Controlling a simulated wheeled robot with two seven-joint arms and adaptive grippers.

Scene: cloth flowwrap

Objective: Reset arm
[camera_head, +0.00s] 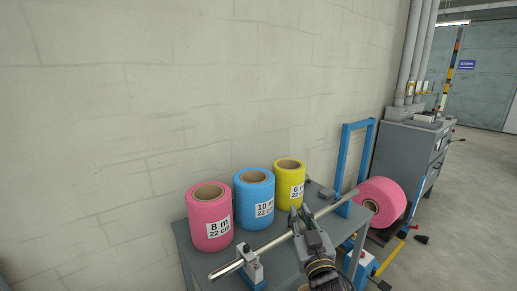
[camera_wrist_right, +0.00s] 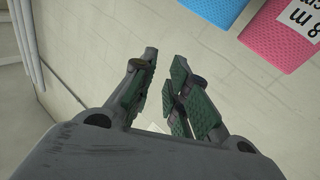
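My right gripper (camera_head: 300,211) is in front of the yellow roll, over the metal bar in the head view. In the right wrist view its fingers (camera_wrist_right: 165,60) stand a little apart, with only bare wall showing between them, so it is open and empty. My left gripper is not in view. A pink roll (camera_head: 210,222), a blue roll (camera_head: 254,203) and a yellow roll (camera_head: 288,187) stand upright in a row on the grey table (camera_head: 203,262). Parts of the blue roll (camera_wrist_right: 213,8) and pink roll (camera_wrist_right: 283,35) show at the wrist view's top right.
A metal bar (camera_head: 275,241) runs slanting across the table's front. A larger pink roll (camera_head: 386,200) is at its right end, beside a blue frame (camera_head: 346,165). A grey cabinet (camera_head: 405,155) stands behind at the right. The wall (camera_head: 120,120) is close behind the table.

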